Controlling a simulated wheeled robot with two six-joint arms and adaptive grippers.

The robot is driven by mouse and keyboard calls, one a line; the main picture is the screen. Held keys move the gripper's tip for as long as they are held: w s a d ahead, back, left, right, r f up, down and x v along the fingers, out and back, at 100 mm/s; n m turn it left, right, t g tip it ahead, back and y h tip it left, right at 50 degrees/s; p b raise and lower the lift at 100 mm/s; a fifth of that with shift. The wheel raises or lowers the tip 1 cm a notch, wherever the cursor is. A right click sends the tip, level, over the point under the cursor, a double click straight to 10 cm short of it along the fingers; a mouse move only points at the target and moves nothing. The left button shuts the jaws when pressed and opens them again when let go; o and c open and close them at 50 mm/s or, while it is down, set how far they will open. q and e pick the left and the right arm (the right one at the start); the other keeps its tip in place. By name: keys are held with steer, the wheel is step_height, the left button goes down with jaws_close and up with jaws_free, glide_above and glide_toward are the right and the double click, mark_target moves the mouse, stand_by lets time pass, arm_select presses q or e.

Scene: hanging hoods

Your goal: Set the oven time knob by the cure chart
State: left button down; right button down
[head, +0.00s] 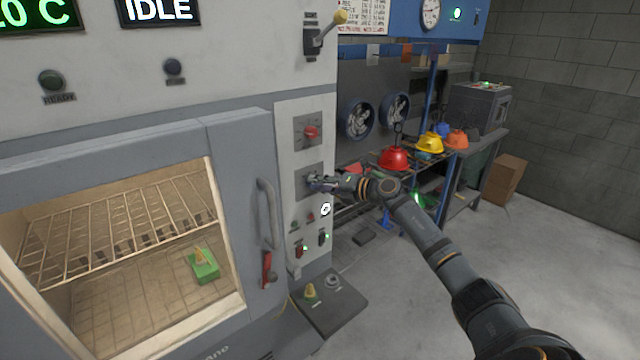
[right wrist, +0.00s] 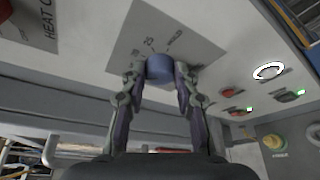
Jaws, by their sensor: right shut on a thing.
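My right gripper (head: 322,184) reaches the lower dial plate (head: 304,172) on the oven's control panel. In the right wrist view the gripper (right wrist: 160,78) has its two fingers on either side of a blue round knob (right wrist: 159,68) and is shut on it. The knob's plate (right wrist: 130,48) carries small printed marks; one looks like 25. The pointer direction cannot be made out. A cure chart (head: 363,16) hangs at the top, cut off by the picture edge, too small to read. The oven (head: 235,150) display (head: 158,11) reads IDLE. My left gripper is not in view.
A red knob (head: 311,132) sits above, with a lever (head: 322,36) higher up. Switches and lamps (head: 300,250) lie below. The door handle (head: 268,230) juts out left of the panel. Red (head: 393,158) and yellow hoods (head: 429,143) stand to the right.

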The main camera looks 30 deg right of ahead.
steer(key=shift+f, duration=0.1)
steer(key=c, duration=1)
jaws_free()
steer(key=v, duration=0.7)
steer(key=shift+s, duration=0.15)
steer(key=shift+d, duration=0.1)
